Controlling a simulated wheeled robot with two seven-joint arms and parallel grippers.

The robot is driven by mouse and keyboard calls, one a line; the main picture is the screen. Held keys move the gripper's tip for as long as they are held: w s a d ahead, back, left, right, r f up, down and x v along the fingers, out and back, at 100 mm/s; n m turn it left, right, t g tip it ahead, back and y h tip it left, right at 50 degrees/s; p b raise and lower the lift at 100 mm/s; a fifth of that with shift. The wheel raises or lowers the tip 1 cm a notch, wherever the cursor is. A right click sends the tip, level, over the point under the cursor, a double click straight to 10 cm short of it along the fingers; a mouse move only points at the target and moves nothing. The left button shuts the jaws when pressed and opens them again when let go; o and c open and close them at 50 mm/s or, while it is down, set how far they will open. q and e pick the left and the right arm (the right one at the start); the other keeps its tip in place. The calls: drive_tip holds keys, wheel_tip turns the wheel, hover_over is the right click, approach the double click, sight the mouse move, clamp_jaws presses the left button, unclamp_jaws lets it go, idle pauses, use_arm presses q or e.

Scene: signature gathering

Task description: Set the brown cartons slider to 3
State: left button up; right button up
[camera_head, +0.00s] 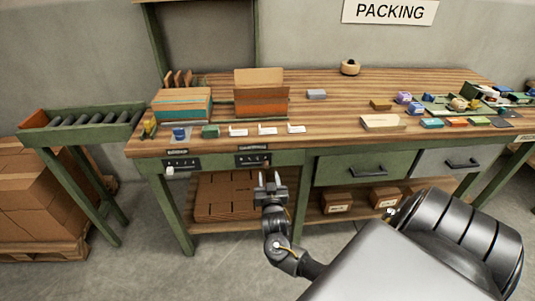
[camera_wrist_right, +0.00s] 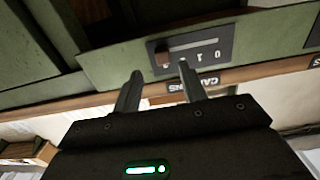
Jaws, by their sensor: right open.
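The cartons slider panel (camera_head: 252,159) is a dark plate on the green front rail of the packing bench. In the right wrist view the panel (camera_wrist_right: 213,43) appears upside down, with a slot and a brown knob (camera_wrist_right: 162,53). The knob sits at the slot's left end there, the end away from the 0; one finger hides part of the numbers. A partly hidden label (camera_wrist_right: 175,87) is beside the panel. My right gripper (camera_head: 270,180) is open and empty, just below and in front of the panel, fingers apart from the knob. My left gripper is out of view.
A second slider panel (camera_head: 182,163) with a white knob (camera_head: 170,172) is to the left. Flat brown cartons (camera_head: 222,205) lie on the lower shelf. Boxes and small items cover parts of the benchtop (camera_head: 335,107).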

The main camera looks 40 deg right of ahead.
drive_tip(key=v, duration=0.5)
drive_tip(key=shift+s+a, duration=0.1)
drive_tip(key=shift+s, duration=0.05)
idle(0.3)
drive_tip(key=s+a+f+n+g+y, duration=0.1)
drive_tip(key=s+a+f+n+y, duration=0.15)
drive_tip(key=f, duration=0.65)
drive_tip(key=s+a+f+n+g+y, duration=0.2)
drive_tip(key=a+f+n, duration=0.1)
drive_tip(key=f, duration=0.7)
drive_tip(key=s+a+f+n+g+y, duration=0.1)
drive_tip(key=s+a+f+n+y, duration=0.15)
drive_tip(key=f, duration=0.65)
drive_tip(key=s+a+f+n+g+y, duration=0.1)
drive_tip(key=s+a+f+g, duration=0.15)
drive_tip(key=s+f, duration=0.4)
drive_tip(key=s+a+f+g+y, duration=0.1)
drive_tip(key=s+f+g+y, duration=0.15)
drive_tip(key=s+f, duration=0.45)
drive_tip(key=s+a+f+g, duration=0.1)
drive_tip(key=s+f+g, duration=0.1)
drive_tip(key=s, duration=0.9)
drive_tip(key=s+a+f+g, duration=0.1)
drive_tip(key=s+f+g, duration=0.1)
drive_tip(key=s, duration=0.9)
drive_tip(key=shift+a+f+n, duration=0.3)
drive_tip(key=shift+f+n, duration=0.1)
drive_tip(key=shift+f, duration=0.25)
